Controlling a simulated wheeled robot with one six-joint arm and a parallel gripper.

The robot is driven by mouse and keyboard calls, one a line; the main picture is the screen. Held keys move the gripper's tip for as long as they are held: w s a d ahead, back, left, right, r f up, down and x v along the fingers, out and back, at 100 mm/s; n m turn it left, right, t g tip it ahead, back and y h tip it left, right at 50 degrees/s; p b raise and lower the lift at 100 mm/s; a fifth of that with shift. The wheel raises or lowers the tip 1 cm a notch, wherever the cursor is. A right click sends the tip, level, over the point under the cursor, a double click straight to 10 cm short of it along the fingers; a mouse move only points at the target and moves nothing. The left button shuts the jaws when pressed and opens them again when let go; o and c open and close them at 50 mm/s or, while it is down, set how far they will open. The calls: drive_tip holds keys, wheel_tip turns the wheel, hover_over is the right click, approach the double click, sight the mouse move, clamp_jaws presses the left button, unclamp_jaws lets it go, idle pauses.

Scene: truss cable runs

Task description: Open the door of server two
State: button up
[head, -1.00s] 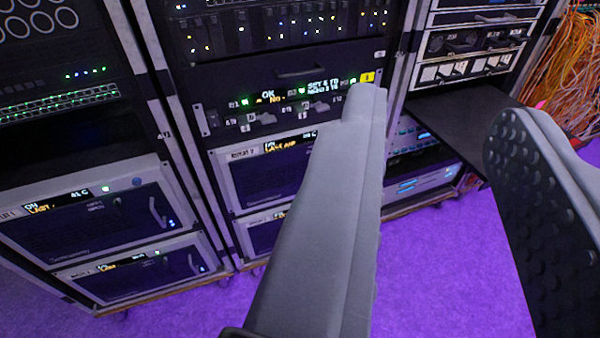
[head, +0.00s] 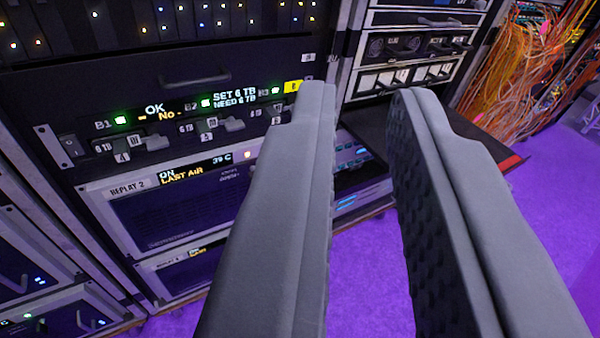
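Server two is the unit labelled REPLAY 2 (head: 128,188), low in the middle rack. Its small display reads ON, LAST AIR, 39 C. Its dark front door (head: 175,218) looks shut. The right part of that door, where a handle might be, is hidden behind my left finger. My gripper (head: 361,93) is open and empty, with two grey padded fingers pointing into the picture. The left finger crosses in front of the rack and the right finger is over the floor and a dark shelf. I cannot tell how far the fingertips are from the rack.
Above is a panel (head: 155,108) with switches and a display reading OK, SET 6 TB, NEED 6 TB. Another unit (head: 185,268) sits below. A dark shelf (head: 480,150) juts out at right. Orange cables (head: 515,70) hang beyond it. Purple floor (head: 370,280) is clear.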

drive_tip(key=w+d+f+n+y, duration=0.2)
drive_tip(key=w+f+n+y, duration=0.1)
drive_tip(key=w+f, duration=1.65)
drive_tip(key=w+d+f+g+y, duration=0.1)
drive_tip(key=w+f+y, duration=0.15)
drive_tip(key=f, duration=1.05)
drive_tip(key=w+f+y, duration=0.2)
drive_tip(key=f+y, duration=0.1)
drive_tip(key=f, duration=1.1)
drive_tip(key=shift+n+h, duration=0.25)
drive_tip(key=shift+n, duration=0.15)
drive_tip(key=x, duration=1.7)
drive_tip(key=shift+f, duration=0.1)
clamp_jaws()
